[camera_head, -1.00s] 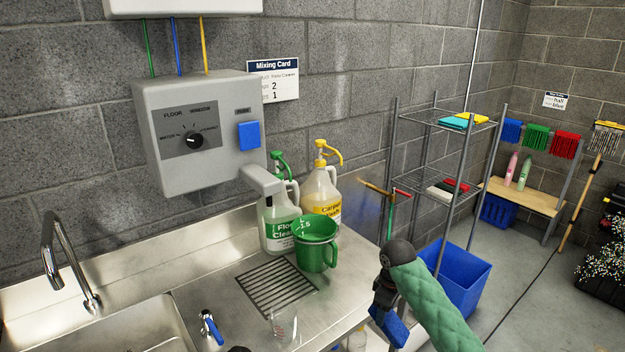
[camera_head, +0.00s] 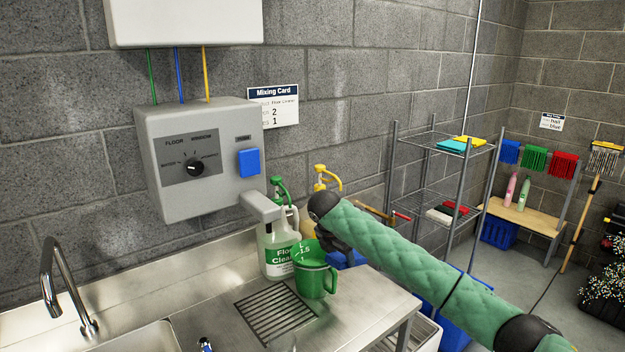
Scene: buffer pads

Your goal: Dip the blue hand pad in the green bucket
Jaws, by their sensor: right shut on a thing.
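The only green open-topped vessel on the counter is a green jug (camera_head: 315,275) with a handle and scale marks, standing at the right end of the steel counter beside a drain grate. My right gripper (camera_head: 338,248) is shut on the blue hand pad (camera_head: 350,260). The pad shows just behind and right of the jug, near rim height; my wrist and forearm hide part of it. I cannot tell whether the pad touches the jug. The jug's inside is mostly hidden. My left gripper is not in view.
A Floor Cleaner bottle (camera_head: 277,250) stands behind the jug, and a yellow-capped bottle (camera_head: 318,200) is partly hidden by my arm. A grey dispenser (camera_head: 190,190) hangs above. A sink tap (camera_head: 65,285) is at left. A wire shelf (camera_head: 435,200) stands at right.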

